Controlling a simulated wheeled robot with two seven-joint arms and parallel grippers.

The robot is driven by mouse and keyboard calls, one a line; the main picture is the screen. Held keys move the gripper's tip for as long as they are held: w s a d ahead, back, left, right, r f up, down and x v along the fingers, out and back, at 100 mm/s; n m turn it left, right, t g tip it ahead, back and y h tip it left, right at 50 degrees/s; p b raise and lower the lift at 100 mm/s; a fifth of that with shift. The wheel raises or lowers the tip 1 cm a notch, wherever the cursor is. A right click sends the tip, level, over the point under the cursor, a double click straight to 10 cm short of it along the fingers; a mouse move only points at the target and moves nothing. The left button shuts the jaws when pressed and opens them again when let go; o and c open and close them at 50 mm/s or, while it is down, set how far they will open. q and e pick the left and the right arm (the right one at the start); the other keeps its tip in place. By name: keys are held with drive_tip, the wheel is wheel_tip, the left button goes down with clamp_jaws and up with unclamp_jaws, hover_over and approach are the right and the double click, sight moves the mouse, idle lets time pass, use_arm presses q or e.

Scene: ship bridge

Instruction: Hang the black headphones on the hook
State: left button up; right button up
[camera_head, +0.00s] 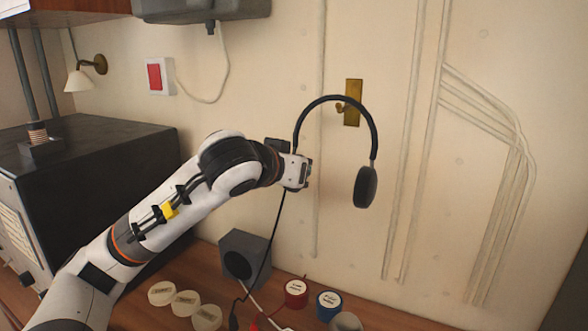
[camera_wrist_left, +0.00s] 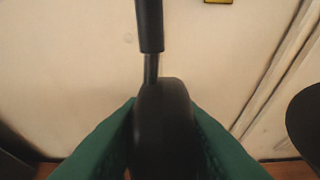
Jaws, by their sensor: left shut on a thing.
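The black headphones (camera_head: 336,99) are upright in the head view, with the band arching at the top. Their right ear cup (camera_head: 366,187) hangs free. My left gripper (camera_head: 297,170) is shut on the left ear cup, which it mostly hides in the head view. In the left wrist view that cup (camera_wrist_left: 163,125) sits between the green fingers. The brass hook (camera_head: 343,107) is on a brass plate (camera_head: 353,102) on the wall. My right gripper is not in view.
A wooden counter (camera_head: 385,318) below bears a grey speaker box (camera_head: 245,257), several pale round lids (camera_head: 185,303), a red jar (camera_head: 296,293) and a blue jar (camera_head: 329,304). A black cabinet (camera_head: 100,150) stands left. A black cable (camera_head: 271,235) runs down near the gripper. Raised pipes (camera_head: 404,190) line the wall right.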

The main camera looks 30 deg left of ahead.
use_arm(q)
drive_tip(key=shift+w, duration=0.55)
drive_tip(key=shift+w+f, duration=0.1)
drive_tip(key=shift+w, duration=0.25)
drive_tip(key=shift+w, duration=0.2)
idle(0.4)
drive_tip(key=shift+w+a+f, duration=0.1)
drive_tip(key=shift+w+f, duration=0.45)
drive_tip(key=shift+w, duration=0.1)
idle(1.2)
drive_tip(key=shift+b, duration=0.3)
drive_tip(key=o, duration=0.9)
drive_tip(key=shift+s, duration=0.2)
